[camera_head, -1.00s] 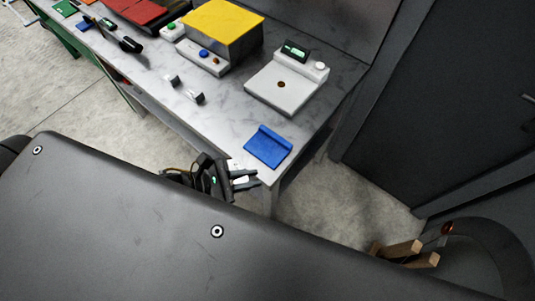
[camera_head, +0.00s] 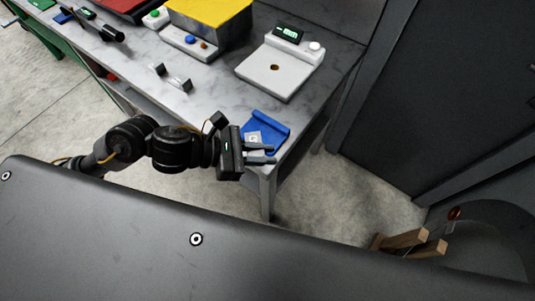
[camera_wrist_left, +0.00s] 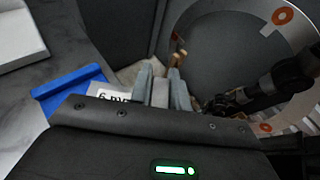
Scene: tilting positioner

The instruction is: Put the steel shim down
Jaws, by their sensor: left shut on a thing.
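My left gripper (camera_head: 272,154) is shut on the steel shim, at the front corner of the bench. In the left wrist view the grey shim (camera_wrist_left: 160,93) stands between the two fingers, and a white label reading "6 m…" (camera_wrist_left: 108,93) shows to the left, partly hidden by the gripper body. The blue tray (camera_wrist_left: 70,82) lies left of the label. I cannot tell whether the shim touches the tray. A dark arm shows at right in the wrist view; its gripper end is unclear.
A white device with a dark display (camera_head: 275,75) stands behind the tray. A yellow-topped box (camera_head: 212,12) with a button panel (camera_head: 188,42) and two small grey blocks (camera_head: 178,84) are further left. Wooden pieces (camera_head: 405,240) show at lower right, beyond the bench's edge.

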